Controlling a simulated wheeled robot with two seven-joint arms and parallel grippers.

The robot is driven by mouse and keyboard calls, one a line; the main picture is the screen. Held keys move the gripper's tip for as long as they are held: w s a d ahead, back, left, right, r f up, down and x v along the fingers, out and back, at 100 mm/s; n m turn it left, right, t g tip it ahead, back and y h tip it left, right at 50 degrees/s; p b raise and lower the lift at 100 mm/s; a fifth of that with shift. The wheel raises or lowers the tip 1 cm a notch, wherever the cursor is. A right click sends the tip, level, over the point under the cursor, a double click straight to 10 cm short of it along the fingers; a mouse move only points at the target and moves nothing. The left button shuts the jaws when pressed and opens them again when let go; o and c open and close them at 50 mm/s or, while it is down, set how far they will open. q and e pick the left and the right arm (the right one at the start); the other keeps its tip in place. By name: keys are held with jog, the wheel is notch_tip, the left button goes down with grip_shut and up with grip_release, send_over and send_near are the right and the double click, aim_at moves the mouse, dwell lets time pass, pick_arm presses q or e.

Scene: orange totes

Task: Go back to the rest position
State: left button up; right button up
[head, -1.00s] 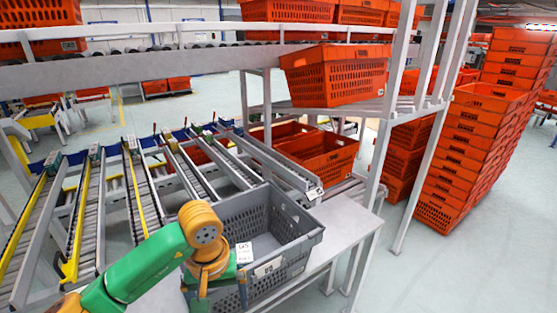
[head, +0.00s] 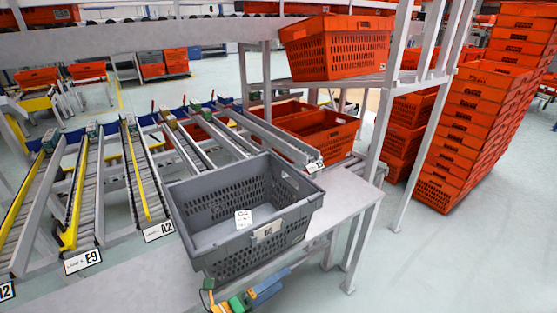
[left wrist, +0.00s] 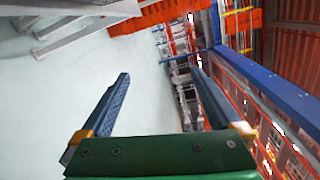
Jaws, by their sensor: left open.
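My left gripper (head: 262,288) is low at the bottom of the head view, in front of the bench edge and below the grey tote (head: 285,224). It is apart from the tote. In the left wrist view (left wrist: 160,88) its two blue fingers are spread wide with nothing between them. The grey tote stands upright on the bench, with a white card (head: 242,217) inside and a label on its near side. My right gripper is not in view.
The pale bench (head: 349,192) carries the tote. Roller lanes (head: 85,195) run behind and left. An orange tote (head: 338,52) sits on the shelf above. Tall stacks of orange totes (head: 470,130) stand at the right. The floor (head: 460,260) at front right is clear.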

pick_arm(q)
jog(key=s+a+f+n+y+b, duration=0.1)
jog(key=s+a+f+n+y, duration=0.25)
jog(key=f+n, duration=0.35)
jog(key=s+a+f+n+g+y, duration=0.1)
jog(key=s+a+f+n+y, duration=0.3)
jog(key=f, duration=0.5)
jog(key=s+a+f+n+y+b, duration=0.1)
jog(key=s+a+f+n+y, duration=0.2)
jog(key=a+f+n, duration=0.3)
jog(key=s+a+f+n+g+y, duration=0.1)
jog(key=s+f+n+g, duration=0.2)
jog(key=s, duration=0.5)
jog(key=s+a+f+n+g+y, duration=0.1)
jog(key=s+f+n, duration=0.3)
jog(key=s, duration=0.5)
jog(key=s+a+f+n+g+y+b, duration=0.1)
jog(key=s+f+n+g, duration=0.3)
jog(key=s, duration=0.5)
notch_tip(320, 180, down, 2)
jog(key=shift+a+g, duration=0.3)
jog(key=shift+a, duration=0.55)
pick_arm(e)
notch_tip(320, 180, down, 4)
